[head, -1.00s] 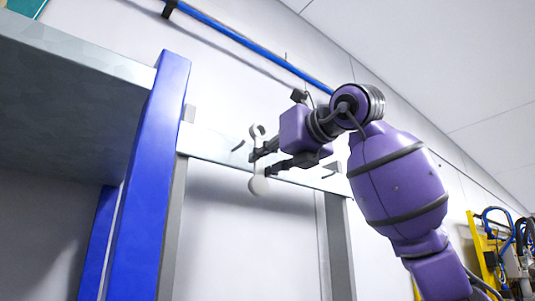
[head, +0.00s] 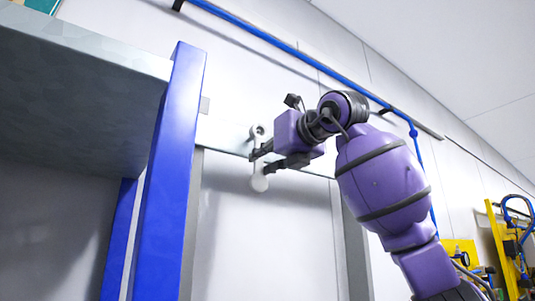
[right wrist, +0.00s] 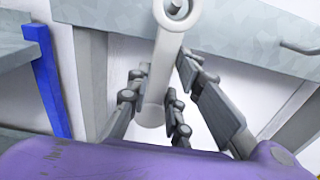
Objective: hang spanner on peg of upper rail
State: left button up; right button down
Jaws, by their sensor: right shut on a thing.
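The pale grey spanner (head: 258,183) is upright in my right gripper (head: 262,160), which is shut on its shank. The spanner also shows in the right wrist view (right wrist: 160,65), with its ring end up. The upper rail (head: 222,134) is a light metal strip behind it, seen in the right wrist view too (right wrist: 240,45). In the wrist view a peg end (right wrist: 175,5) shows inside the ring's opening; how far the ring is over it I cannot tell. Another peg (right wrist: 300,48) sticks out of the rail to the right, empty. My left gripper is not in view.
A blue post (head: 168,170) and a grey shelf (head: 75,100) stand left of the gripper. A blue pipe (head: 270,38) runs along the wall above. Yellow frames with blue hoses (head: 505,245) stand at the far right.

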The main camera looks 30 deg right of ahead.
jog(key=shift+w+a, duration=0.15)
jog(key=shift+w, duration=0.65)
jog(key=shift+w+f, duration=0.35)
jog(key=shift+w, duration=0.2)
jog(key=c, duration=1.5)
grip_release()
jog(key=s, duration=0.4)
jog(key=s+d, duration=0.1)
jog(key=s, duration=0.7)
jog(key=shift+d, duration=0.25)
jog(key=shift+w+f, duration=0.1)
